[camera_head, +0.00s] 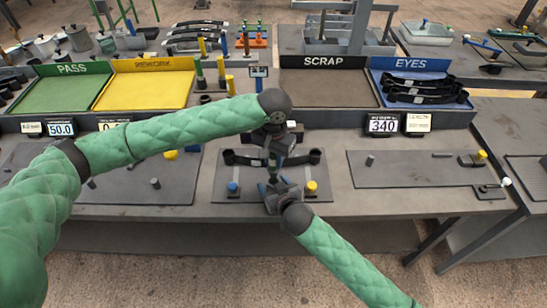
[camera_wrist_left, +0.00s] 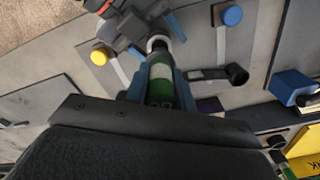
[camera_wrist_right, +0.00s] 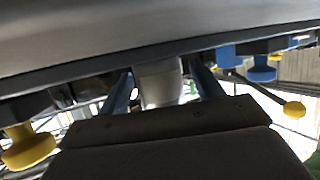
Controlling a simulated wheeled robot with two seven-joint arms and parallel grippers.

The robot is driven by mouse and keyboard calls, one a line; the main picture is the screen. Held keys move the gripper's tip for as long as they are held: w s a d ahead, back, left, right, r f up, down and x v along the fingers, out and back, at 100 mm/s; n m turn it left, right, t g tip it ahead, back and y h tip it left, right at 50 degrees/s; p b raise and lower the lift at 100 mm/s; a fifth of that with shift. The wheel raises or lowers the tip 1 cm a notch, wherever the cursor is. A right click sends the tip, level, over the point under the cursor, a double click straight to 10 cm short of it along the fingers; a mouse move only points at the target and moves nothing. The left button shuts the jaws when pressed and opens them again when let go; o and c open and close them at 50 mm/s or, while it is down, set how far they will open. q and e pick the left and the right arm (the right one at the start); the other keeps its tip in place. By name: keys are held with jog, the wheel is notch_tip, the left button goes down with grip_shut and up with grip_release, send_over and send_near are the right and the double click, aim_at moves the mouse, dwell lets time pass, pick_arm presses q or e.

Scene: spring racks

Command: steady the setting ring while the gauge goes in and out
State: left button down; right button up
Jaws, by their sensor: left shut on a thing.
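The green plug gauge (camera_wrist_left: 160,88) is held between the blue fingers of my left gripper (camera_wrist_left: 158,75). Its metal tip points at the pale setting ring (camera_wrist_left: 157,43); whether it is inside the bore I cannot tell. In the head view my left gripper (camera_head: 272,165) hangs above the middle fixture plate (camera_head: 222,193). My right gripper (camera_head: 277,190) reaches in low from the front. In the right wrist view a pale round body (camera_wrist_right: 160,84), apparently the ring, stands between its fingers (camera_wrist_right: 163,85), with slim gaps on both sides. The head view hides the ring behind the grippers.
A dark leaf spring (camera_head: 242,158) lies behind the grippers. Behind stand the PASS (camera_head: 62,95), REWORK (camera_head: 150,90), SCRAP (camera_head: 328,88) and EYES (camera_head: 410,75) trays. The right plate (camera_head: 415,170) is mostly clear.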

jog(key=shift+s, duration=0.1)
jog(key=v, duration=1.1)
jog(key=shift+s+r, duration=0.15)
jog(key=shift+s, duration=0.15)
jog(key=shift+d, duration=0.15)
